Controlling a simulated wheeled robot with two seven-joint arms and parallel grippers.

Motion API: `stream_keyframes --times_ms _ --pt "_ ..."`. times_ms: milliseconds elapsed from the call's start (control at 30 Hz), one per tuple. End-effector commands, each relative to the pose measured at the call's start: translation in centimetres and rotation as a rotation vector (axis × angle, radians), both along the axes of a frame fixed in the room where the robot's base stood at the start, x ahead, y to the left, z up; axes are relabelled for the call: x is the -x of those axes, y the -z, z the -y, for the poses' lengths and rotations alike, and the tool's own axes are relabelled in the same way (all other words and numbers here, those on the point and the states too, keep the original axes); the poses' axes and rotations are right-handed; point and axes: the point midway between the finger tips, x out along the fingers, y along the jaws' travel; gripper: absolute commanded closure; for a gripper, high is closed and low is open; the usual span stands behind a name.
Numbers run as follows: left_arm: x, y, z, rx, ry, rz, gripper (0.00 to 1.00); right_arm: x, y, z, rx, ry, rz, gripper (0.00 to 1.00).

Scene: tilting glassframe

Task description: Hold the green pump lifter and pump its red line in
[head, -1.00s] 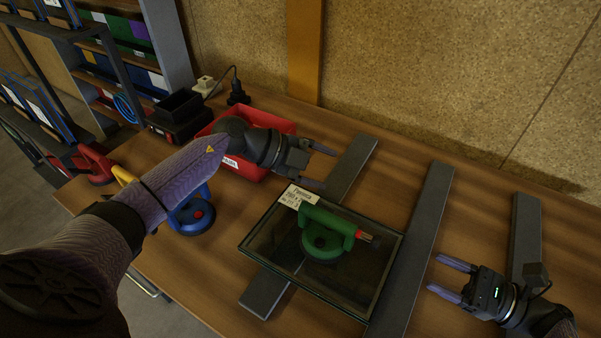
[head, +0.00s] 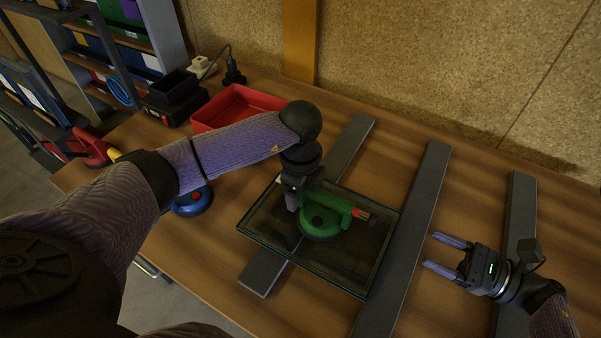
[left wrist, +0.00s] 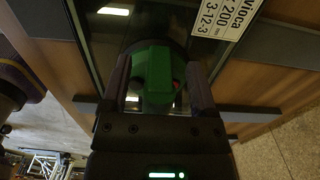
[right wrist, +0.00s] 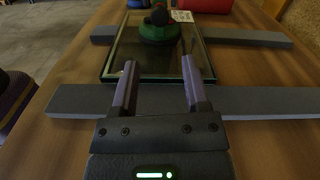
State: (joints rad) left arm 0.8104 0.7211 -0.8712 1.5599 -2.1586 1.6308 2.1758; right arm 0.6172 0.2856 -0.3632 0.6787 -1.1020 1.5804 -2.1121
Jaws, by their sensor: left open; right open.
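The green pump lifter (head: 328,214) stands on the dark glass pane (head: 356,271). The red line (head: 361,214) shows at the right end of its handle, by the pump tip. My left gripper (head: 292,200) points down at the left end of the lifter. In the left wrist view the green handle (left wrist: 153,78) lies between its open fingers, with a gap at the sides. My right gripper (head: 437,253) is open and empty over the table, right of the glass. In the right wrist view the lifter (right wrist: 160,30) is ahead of its fingers.
Dark grey bars (head: 413,220) lie under and beside the glass. A blue lifter (head: 192,203) stands left of it, and a red lifter (head: 92,150) lies farther left. A red bin (head: 232,104) stands behind my left arm. The wooden table is clear between the right-hand bars.

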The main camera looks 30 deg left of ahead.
Motion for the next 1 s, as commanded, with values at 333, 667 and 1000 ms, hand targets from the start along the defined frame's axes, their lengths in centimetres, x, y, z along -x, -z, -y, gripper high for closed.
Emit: stream_keyframes --times_ms 333,667,1000 --pt "0.0 0.21 0.0 0.001 0.0 0.0 0.43 -0.01 -0.01 0.0 0.0 0.0 0.0 0.41" --pt "-0.01 0.19 0.0 0.001 0.0 0.0 1.0 0.0 -0.01 0.0 0.0 0.0 0.0 0.41" --pt "-0.02 0.17 0.0 0.001 0.0 0.0 1.0 0.0 -0.01 0.0 0.0 0.0 0.0 0.73"
